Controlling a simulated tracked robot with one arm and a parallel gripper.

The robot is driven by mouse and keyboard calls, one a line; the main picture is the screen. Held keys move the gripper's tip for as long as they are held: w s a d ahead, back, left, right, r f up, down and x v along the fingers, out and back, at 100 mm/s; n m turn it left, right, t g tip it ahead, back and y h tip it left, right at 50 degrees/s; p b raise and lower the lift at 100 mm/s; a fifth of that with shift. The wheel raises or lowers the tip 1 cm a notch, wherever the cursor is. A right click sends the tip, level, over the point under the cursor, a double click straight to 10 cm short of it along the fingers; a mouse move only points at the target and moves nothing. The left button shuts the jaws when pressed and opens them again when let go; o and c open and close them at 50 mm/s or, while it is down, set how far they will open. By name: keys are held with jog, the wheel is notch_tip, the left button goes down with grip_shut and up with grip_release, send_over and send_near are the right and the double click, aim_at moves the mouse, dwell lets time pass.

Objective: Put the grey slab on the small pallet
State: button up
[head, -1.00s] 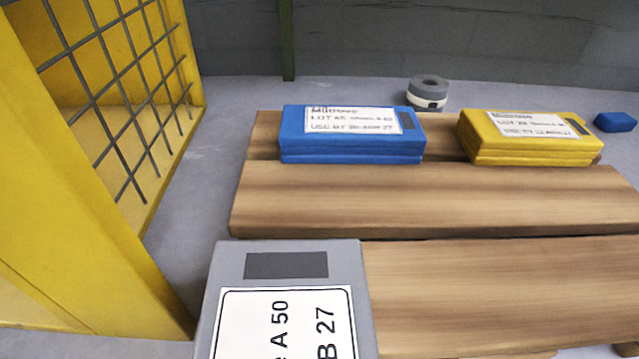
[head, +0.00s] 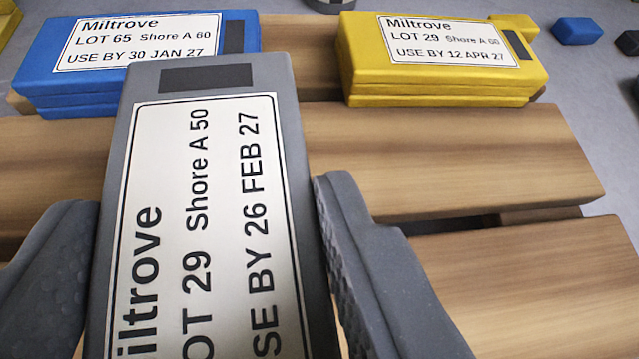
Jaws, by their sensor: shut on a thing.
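The grey slab (head: 292,150) fills the lower middle of the head view, its white "LOT 29 Shore A 50" label facing me. My gripper (head: 210,220) is shut on it, with one dark finger on each side. The slab's near end runs out of the picture. The small pallet (head: 480,160), made of wooden planks, lies beneath and beyond it. The slab covers part of the planks, and I cannot tell whether it touches them.
A blue slab (head: 40,70) sits on the pallet's far left and a yellow slab (head: 440,88) on its far side, right of the middle. The planks at the right are bare. Small blue (head: 577,31) and yellow (head: 517,24) pieces lie beyond.

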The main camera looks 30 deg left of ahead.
aim_at(254, 284)
jog(key=shift+w+f, duration=0.25)
jog(key=shift+w, duration=0.25)
jog(key=shift+f+b, duration=0.55)
jog(key=shift+f, duration=0.95)
jog(key=shift+f, duration=0.1)
jog(key=o, duration=1.2)
jog(key=p+v, duration=0.1)
jog(key=v, duration=1.1)
